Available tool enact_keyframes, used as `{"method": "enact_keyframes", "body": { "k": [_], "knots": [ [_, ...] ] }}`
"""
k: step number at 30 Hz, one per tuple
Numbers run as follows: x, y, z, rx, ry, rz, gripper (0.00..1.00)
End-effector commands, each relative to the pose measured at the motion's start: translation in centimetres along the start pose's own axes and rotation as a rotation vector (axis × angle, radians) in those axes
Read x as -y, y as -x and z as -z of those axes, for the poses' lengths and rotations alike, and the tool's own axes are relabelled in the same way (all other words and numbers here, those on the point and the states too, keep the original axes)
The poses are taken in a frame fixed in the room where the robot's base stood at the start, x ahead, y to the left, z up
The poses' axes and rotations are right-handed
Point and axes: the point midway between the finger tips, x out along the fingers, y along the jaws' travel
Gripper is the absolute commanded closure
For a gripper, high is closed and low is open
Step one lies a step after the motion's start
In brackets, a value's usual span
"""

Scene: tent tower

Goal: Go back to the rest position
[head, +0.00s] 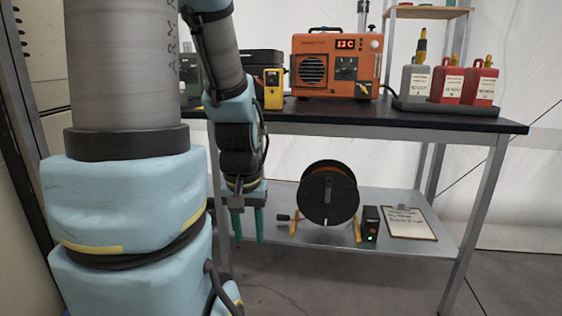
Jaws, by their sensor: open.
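My gripper (249,226) hangs down in the head view, left of the middle, with its two green fingers pointing at the floor. The fingers are apart and nothing shows between them. It is in front of the table's lower shelf (420,244), to the left of a cable reel (328,194). My arm comes down from the top of the picture, and its large near part covers much of the left side.
A table (460,122) holds an orange heater-like unit (337,66), a yellow device (273,90) and several containers, including a red one (447,82). A clipboard (409,223) and a small black box (371,224) lie on the lower shelf. Floor at the right is clear.

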Motion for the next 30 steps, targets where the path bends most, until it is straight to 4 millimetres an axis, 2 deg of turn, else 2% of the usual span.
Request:
{"method": "enact_keyframes", "body": {
  "k": [1,21,25,30],
  "knots": [
    [0.0,2.3,0.3,0.0,0.0,0.0,0.57],
    [-0.1,22.7,3.2,-0.001,0.0,0.0,0.57],
    [-0.1,25.6,3.6,-0.001,0.0,0.0,0.57],
    [-0.1,27.3,3.8,-0.001,0.0,0.0,0.57]
  ]
}}
